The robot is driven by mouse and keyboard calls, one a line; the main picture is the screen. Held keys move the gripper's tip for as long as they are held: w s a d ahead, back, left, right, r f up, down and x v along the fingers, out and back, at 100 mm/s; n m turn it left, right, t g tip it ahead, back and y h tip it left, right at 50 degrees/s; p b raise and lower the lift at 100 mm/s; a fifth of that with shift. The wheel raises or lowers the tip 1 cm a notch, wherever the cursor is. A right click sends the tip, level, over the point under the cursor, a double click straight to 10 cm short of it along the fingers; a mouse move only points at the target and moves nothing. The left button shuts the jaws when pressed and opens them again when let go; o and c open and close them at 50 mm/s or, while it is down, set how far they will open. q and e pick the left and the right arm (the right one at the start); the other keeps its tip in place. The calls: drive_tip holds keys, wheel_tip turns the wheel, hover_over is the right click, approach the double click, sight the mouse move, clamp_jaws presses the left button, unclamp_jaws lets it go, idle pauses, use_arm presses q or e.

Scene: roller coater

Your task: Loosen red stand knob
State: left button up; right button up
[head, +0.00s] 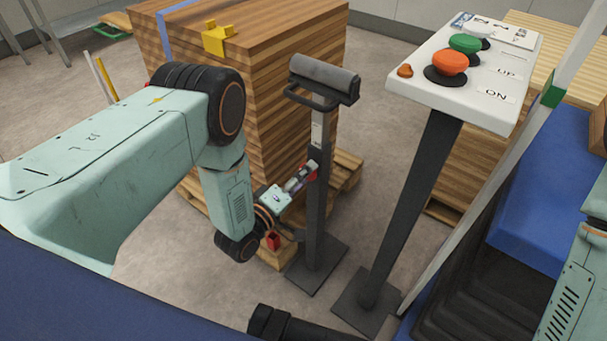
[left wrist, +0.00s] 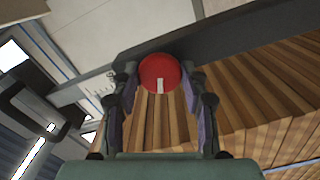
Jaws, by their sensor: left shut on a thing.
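The red stand knob (left wrist: 160,72) is a round red disc with a short white mark, on the side of the dark stand post. In the left wrist view it sits between the fingertips of my left gripper (left wrist: 161,84), which is shut on it. In the head view the left gripper (head: 303,176) reaches the post of the stand (head: 317,190) from the left, and only a sliver of the knob (head: 312,175) shows there. The stand is upright, with a dark roller head and a handle on top. My right gripper is not in view.
A tall stack of wooden boards (head: 270,90) on a pallet (head: 347,165) stands behind the stand. A white control panel (head: 420,72) with orange and green buttons stands on a dark post to the right. Grey floor (head: 375,130) is open between the two posts.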

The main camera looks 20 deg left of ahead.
use_arm(q)
drive_tip(key=n, duration=0.5)
drive_tip(key=shift+n, duration=0.4)
idle(0.4)
drive_tip(key=o, duration=1.1)
drive_tip(key=shift+o, duration=0.2)
drive_tip(key=v, duration=1.2)
